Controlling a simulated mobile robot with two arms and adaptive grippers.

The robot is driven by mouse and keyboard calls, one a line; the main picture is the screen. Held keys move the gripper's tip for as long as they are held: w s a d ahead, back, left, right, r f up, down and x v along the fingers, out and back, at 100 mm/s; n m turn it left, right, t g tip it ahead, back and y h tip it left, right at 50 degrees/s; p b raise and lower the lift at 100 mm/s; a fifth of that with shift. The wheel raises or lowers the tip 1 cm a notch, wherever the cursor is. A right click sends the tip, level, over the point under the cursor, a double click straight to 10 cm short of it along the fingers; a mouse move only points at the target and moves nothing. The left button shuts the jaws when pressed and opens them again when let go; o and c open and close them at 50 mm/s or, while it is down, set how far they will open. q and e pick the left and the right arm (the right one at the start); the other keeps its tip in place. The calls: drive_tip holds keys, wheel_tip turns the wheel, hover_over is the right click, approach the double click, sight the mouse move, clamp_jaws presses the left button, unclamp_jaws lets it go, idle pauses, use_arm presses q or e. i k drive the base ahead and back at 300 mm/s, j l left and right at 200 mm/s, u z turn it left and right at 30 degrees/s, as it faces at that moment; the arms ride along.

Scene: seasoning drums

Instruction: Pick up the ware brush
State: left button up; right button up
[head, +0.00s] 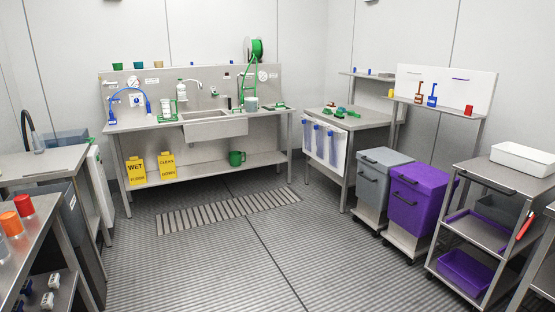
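I cannot pick out the ware brush with certainty at this distance. Small green items (275,106) lie on the steel sink bench (160,123) to the right of the basin. More small green and red items (335,112) lie on the side table (372,121) at the back right. A brown-red brush-like tool (419,92) and a blue one (432,96) stand or hang at the white board on the right; their kind is unclear. Neither of my grippers is in view.
The grated floor (260,260) is open in the middle, with a drain strip (230,210) before the sink. Grey (378,182) and purple (416,200) wheeled bins and a steel cart (485,230) line the right. Steel benches (45,165) stand left. Yellow signs (136,171) stand on the sink's lower shelf.

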sight(280, 106)
drive_tip(key=i, duration=6.1)
